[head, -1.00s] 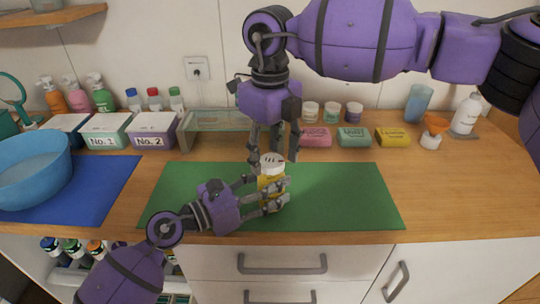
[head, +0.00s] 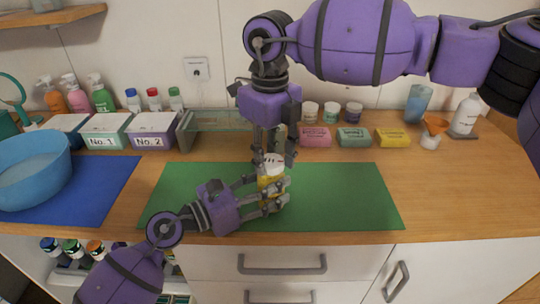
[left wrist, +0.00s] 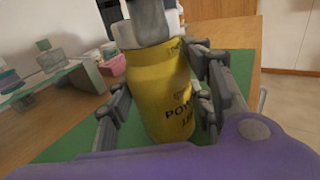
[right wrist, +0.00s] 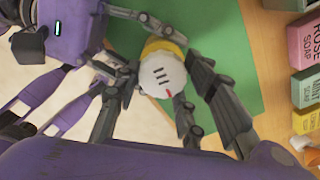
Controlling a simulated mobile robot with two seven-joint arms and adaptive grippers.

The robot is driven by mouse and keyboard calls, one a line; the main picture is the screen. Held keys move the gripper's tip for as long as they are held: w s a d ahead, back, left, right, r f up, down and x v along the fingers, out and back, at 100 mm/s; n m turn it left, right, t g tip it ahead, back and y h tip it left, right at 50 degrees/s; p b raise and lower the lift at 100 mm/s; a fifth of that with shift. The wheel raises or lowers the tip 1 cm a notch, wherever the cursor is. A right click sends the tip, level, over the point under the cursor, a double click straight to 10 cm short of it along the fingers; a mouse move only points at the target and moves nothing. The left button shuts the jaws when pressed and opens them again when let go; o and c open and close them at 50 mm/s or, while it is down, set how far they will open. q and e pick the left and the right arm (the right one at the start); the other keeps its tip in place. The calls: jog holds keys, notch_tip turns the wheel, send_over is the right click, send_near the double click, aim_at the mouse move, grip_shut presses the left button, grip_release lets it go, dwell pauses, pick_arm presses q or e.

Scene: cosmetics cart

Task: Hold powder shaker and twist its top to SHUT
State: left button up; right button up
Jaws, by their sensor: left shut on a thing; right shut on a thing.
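The powder shaker (head: 268,182) stands upright on the green mat (head: 345,195), with a yellow body and a white top. In the left wrist view its yellow body (left wrist: 163,95) shows dark lettering. My left gripper (head: 272,198) is shut around the body from the left. My right gripper (head: 273,160) points down from above, its fingers at the white top. In the right wrist view the top (right wrist: 163,75) shows dark slots and a red mark near its edge, between my right fingers (right wrist: 172,100). The side of the top is partly hidden by the fingers.
A blue bowl (head: 30,172) sits on a blue mat at the left. Boxes No. 1 (head: 103,138) and No. 2 (head: 151,140), a glass shelf (head: 215,122) and soap bars (head: 354,138) line the back. The green mat's right part is clear.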

jog(key=shift+s+a+m, duration=0.15)
jog(key=shift+a+m, duration=0.05)
jog(key=shift+m, duration=1.2)
jog(key=m, duration=0.4)
jog(key=shift+a+m, duration=0.1)
jog(key=shift+m, duration=0.2)
jog(key=m, duration=0.3)
jog(key=shift+m, duration=0.3)
jog(key=shift+w+m, duration=0.25)
jog(key=shift+m, duration=1.55)
pick_arm(q)
jog(key=shift+d, duration=0.1)
